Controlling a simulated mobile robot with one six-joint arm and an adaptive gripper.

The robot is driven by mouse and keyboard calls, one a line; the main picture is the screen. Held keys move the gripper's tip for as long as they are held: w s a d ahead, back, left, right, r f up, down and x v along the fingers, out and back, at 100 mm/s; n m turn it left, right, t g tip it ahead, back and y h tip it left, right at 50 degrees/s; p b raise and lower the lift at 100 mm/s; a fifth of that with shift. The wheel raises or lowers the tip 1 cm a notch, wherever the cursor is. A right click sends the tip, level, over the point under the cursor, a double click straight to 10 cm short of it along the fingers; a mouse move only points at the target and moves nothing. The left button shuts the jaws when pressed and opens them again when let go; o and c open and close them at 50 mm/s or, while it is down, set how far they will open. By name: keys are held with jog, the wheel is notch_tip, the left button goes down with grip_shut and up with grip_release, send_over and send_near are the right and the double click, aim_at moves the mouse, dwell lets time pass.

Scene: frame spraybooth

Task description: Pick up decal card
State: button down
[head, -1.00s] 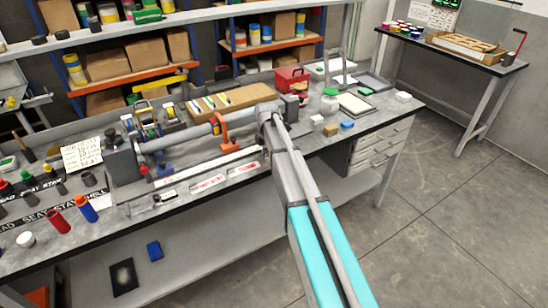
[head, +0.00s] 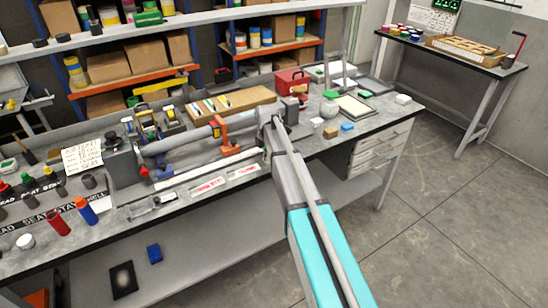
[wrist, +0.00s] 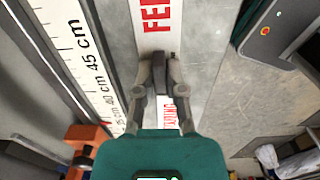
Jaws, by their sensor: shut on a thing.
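In the wrist view my gripper (wrist: 160,68) has its two grey fingers close together, shut on the decal card at a small dark piece between the fingertips. A white decal card (wrist: 154,12) with red lettering lies along the grey surface just beyond the fingertips. More white with red lettering (wrist: 170,115) shows between the fingers and the teal gripper body; I cannot tell whether it is a separate card. In the head view, white cards with red print lie near the bench's front edge (head: 208,188) (head: 243,171). I cannot make out the fingertips in the head view.
A long ruler (wrist: 75,40) runs beside the cards, with an orange clamp (wrist: 88,135) at lower left in the wrist view; the clamp also shows in the head view (head: 228,149). The floor (head: 440,215) at right is clear.

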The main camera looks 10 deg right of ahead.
jog(key=shift+r, duration=0.1)
dwell(0.3)
notch_tip(320, 180, up, 3)
jog(key=p, duration=0.3)
jog(key=s+a+r+p, duration=0.1)
jog(key=s+r+p, duration=0.8)
jog(key=s, duration=0.4)
jog(key=shift+s+a+r+p, duration=0.35)
jog(key=shift+s+p, duration=0.05)
jog(key=shift+p, duration=0.1)
jog(key=shift+s, duration=0.15)
